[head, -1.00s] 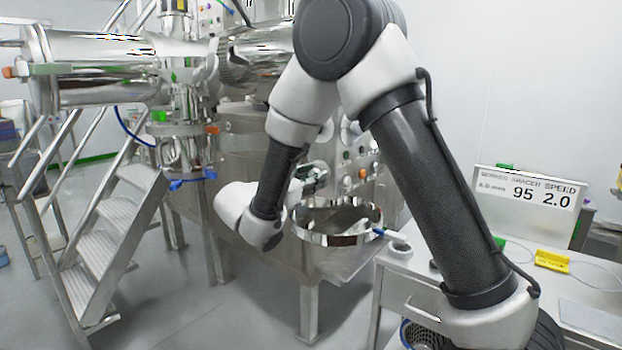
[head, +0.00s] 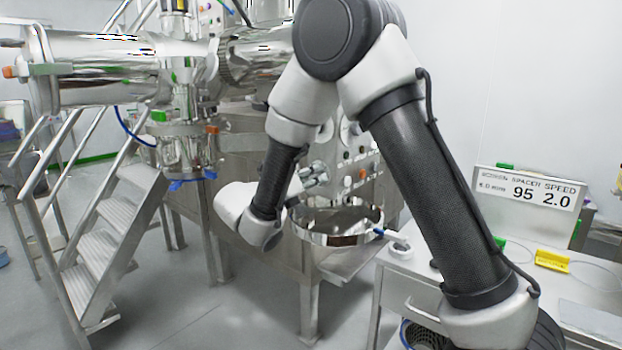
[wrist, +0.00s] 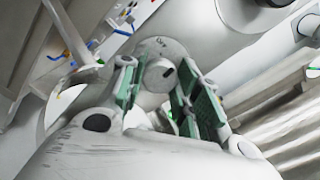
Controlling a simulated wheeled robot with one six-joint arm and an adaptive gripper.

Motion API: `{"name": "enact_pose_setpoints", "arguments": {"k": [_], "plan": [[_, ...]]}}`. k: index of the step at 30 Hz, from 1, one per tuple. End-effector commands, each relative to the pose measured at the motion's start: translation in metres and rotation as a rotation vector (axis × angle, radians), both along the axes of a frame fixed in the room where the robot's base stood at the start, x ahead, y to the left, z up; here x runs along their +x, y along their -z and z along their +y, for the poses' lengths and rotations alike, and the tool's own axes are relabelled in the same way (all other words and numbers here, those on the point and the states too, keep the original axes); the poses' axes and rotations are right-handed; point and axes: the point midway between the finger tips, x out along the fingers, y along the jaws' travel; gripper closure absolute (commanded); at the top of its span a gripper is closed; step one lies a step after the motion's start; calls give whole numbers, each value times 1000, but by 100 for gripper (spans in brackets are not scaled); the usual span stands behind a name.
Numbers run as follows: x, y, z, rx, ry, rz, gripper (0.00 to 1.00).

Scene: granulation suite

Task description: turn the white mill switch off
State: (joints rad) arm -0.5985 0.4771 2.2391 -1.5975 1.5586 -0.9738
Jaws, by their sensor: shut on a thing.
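My gripper (head: 316,174) is in front of the steel control panel (head: 362,160), at the right end of the machine in the head view. In the wrist view my gripper (wrist: 160,98) has its two green-padded fingers on either side of a round pale knob with a dark mark, the white mill switch (wrist: 158,76). The fingers are shut on it. A pale round plate with small markings lies behind the knob. In the head view I cannot make out the switch itself, as my gripper and arm cover that part of the panel.
Below my gripper is a shiny round steel sieve rim (head: 338,238). A white table (head: 465,275) with a yellow block (head: 552,260) and a display sign (head: 528,196) stands at right. Steel steps (head: 120,235) stand at left. Grey floor between is clear.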

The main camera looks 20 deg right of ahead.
Motion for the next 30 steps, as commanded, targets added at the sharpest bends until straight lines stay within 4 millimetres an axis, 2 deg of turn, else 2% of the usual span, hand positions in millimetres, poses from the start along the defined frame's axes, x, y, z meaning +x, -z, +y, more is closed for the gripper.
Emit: {"name": "enact_pose_setpoints", "arguments": {"k": [15,30], "plan": [[1,0,1,-275,-2,376,92],[1,0,1,-413,-2,567,92]]}}
